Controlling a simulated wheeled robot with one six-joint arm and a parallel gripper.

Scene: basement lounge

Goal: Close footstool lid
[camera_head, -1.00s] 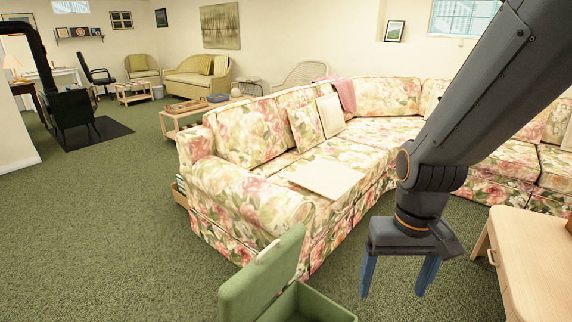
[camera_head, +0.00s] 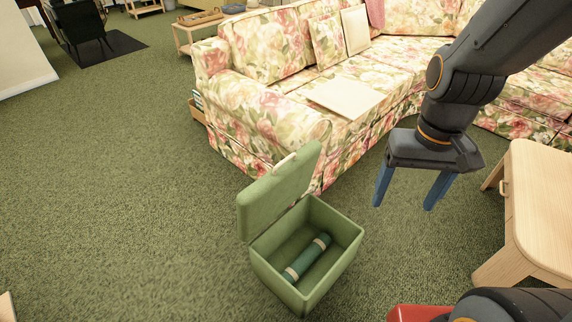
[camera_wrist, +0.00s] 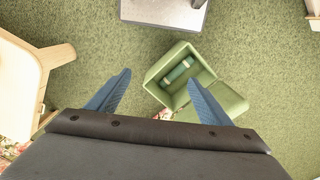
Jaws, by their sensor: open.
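The green footstool (camera_head: 290,283) stands on the carpet with its box open. Its lid (camera_head: 279,192) is raised and leans back on the left side of the box. A dark green roll with pale bands (camera_head: 307,258) lies inside. My gripper (camera_head: 408,200) is open and empty, above and to the right of the footstool, apart from it. In the wrist view the footstool box (camera_wrist: 160,95) and the lid (camera_wrist: 218,102) lie below and beyond my open blue fingers (camera_wrist: 155,92); the right finger hides part of it.
A floral sofa (camera_head: 262,105) stands close behind the footstool, with a flat cream cushion (camera_head: 345,97) on its seat. A light wooden table (camera_head: 545,215) is at the right. A red object (camera_head: 415,313) shows at the bottom edge.

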